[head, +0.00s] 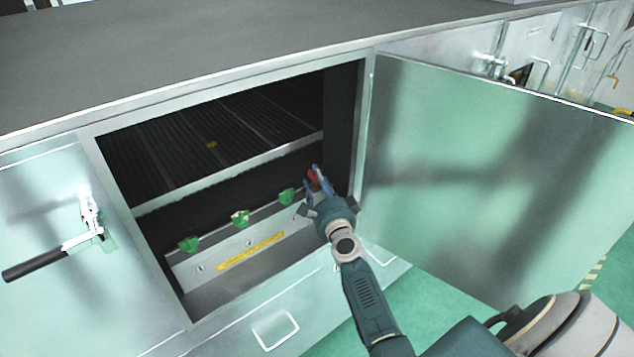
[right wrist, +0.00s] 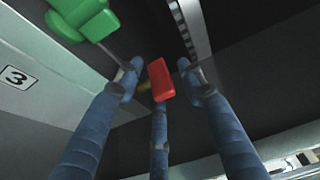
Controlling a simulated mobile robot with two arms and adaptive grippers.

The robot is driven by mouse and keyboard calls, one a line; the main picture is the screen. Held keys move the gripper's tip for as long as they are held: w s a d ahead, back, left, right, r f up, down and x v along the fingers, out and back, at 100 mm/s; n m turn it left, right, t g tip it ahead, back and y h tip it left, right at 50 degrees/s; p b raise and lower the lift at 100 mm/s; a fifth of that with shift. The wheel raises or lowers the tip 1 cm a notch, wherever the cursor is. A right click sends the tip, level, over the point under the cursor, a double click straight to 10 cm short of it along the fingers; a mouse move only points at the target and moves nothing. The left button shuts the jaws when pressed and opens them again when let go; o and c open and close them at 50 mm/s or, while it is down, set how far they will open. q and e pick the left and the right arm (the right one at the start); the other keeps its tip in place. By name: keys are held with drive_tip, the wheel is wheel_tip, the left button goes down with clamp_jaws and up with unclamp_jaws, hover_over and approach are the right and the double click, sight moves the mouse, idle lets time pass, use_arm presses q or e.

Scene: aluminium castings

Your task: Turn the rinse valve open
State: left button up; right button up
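A red valve handle (head: 311,176) sits at the right end of a row inside the open cabinet. It also shows in the right wrist view (right wrist: 160,80), among the blue fingers. My right gripper (head: 319,178) reaches in from the lower right with its fingers around the red handle. In the right wrist view, gaps show between the handle and the left and right fingertips; the lower fingertip overlaps it, and contact there cannot be told. Green valve handles (head: 240,218) stand to the left along the same panel. No left gripper shows.
The valve panel (head: 236,252) has a yellow label strip (head: 250,251). A plate marked 3 (right wrist: 16,77) shows in the right wrist view. The cabinet door (head: 490,165) stands open on the right. A closed panel with a black-handled latch (head: 60,255) is on the left.

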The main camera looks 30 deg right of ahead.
clamp_jaws()
drive_tip(key=n+y+b, duration=0.1)
drive_tip(key=b, duration=0.1)
drive_tip(key=n+t+y+b, duration=0.1)
drive_tip(key=y+b, duration=0.1)
drive_tip(key=shift+d+f+y+b, duration=0.15)
drive_tip(key=shift+d+y+b, duration=0.15)
drive_tip(key=shift+a+r+n+y+b, duration=0.1)
drive_tip(key=shift+r+n+y+b, duration=0.2)
drive_tip(key=shift+n+y+b, duration=0.2)
drive_tip(key=shift+r, duration=0.1)
